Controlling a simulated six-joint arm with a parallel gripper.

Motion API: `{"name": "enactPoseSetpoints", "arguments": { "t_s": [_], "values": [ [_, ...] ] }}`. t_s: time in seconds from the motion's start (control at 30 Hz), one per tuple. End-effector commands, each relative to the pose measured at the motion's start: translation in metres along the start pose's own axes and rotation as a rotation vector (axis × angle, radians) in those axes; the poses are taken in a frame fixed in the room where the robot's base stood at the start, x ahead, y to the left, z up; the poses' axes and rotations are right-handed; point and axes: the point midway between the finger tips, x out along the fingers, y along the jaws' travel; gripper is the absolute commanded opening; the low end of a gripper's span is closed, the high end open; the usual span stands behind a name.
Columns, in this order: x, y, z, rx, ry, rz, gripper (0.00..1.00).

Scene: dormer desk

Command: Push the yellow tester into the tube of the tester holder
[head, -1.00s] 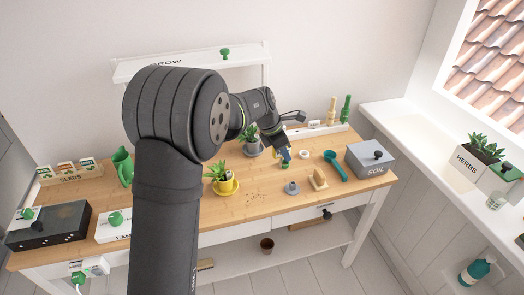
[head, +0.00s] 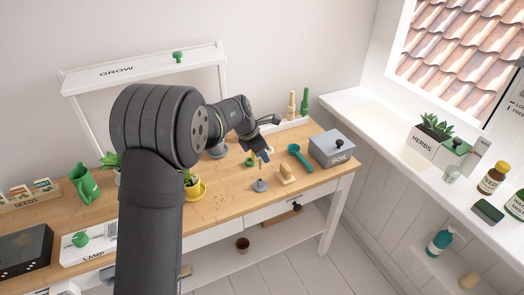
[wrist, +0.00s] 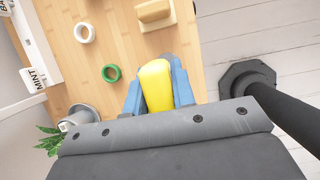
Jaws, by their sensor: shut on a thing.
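My gripper (head: 265,156) hangs over the middle right of the wooden desk. In the wrist view its blue fingers (wrist: 158,92) are shut on the yellow tester (wrist: 155,82), whose rounded end shows between them. The grey piece that appears to be the tester holder (head: 260,185) stands on the desk just in front of my gripper in the head view. In the wrist view part of a grey shape (wrist: 167,59), likely this holder, shows just beyond the tester. Its tube opening is hidden, and I cannot tell whether the tester touches it.
A wooden block (head: 287,174) stands right of the holder. A teal scoop (head: 300,157) and the grey soil box (head: 332,148) are farther right.

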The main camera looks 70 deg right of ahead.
Motion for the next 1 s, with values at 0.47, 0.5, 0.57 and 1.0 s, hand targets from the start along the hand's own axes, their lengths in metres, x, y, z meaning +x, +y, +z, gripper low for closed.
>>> {"name": "enactPoseSetpoints", "arguments": {
  "t_s": [0.47, 0.5, 0.57, 1.0],
  "values": [
    [0.038, 0.0, -0.016, -0.001, 0.001, -0.001, 0.0],
    [0.039, 0.0, -0.017, -0.001, 0.001, -0.001, 0.0],
    [0.04, 0.0, -0.017, 0.0, 0.001, 0.0, 0.0],
    [0.04, 0.0, -0.017, 0.0, 0.001, 0.0, 0.0]
  ]
}}
